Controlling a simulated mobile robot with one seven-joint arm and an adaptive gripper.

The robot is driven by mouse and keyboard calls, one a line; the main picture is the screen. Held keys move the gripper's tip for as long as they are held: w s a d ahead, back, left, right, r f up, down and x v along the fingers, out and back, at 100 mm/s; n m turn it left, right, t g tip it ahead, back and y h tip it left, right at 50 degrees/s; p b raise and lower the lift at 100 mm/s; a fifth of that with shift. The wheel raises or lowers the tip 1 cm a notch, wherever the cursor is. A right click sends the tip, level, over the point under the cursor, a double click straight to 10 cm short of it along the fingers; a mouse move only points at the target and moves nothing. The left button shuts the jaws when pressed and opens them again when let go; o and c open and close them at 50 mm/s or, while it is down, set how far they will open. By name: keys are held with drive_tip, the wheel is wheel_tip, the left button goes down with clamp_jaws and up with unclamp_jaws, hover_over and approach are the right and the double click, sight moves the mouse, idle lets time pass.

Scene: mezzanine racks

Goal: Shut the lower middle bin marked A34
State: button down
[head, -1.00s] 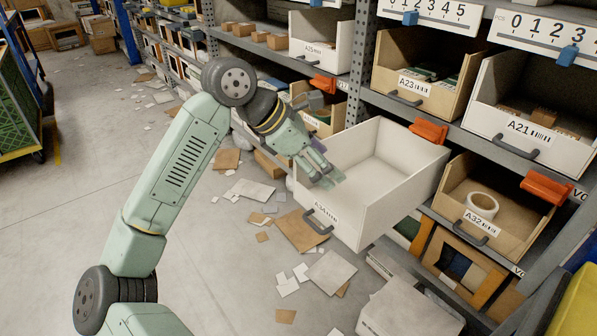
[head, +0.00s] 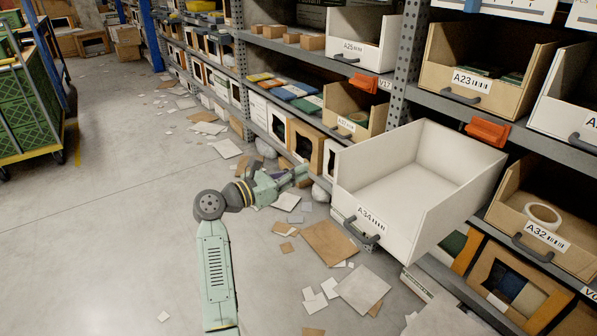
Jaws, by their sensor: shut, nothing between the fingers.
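The white bin marked A34 (head: 425,172) is pulled far out of the lower shelf and looks empty. Its front panel (head: 352,215) carries the A34 label and a dark handle (head: 362,232), and faces the aisle to the lower left. My gripper (head: 302,174) is shut and empty. In the picture it is just left of the bin's front left corner, apart from the handle. How far it is from the bin in depth is hard to tell.
Tan bin A32 (head: 540,215) holding a tape roll (head: 543,214) is to the right. Bin A23 (head: 480,75) is above, near a perforated post (head: 405,65). Orange clips (head: 488,132) sit on shelf edges. Cardboard (head: 329,243) and paper litter the floor. The aisle at left is open.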

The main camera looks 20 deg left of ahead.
sight(338, 156)
drive_tip(key=p+x, duration=0.1)
drive_tip(key=x, duration=0.9)
drive_tip(key=shift+w+d, duration=0.15)
drive_tip(key=shift+w, duration=0.05)
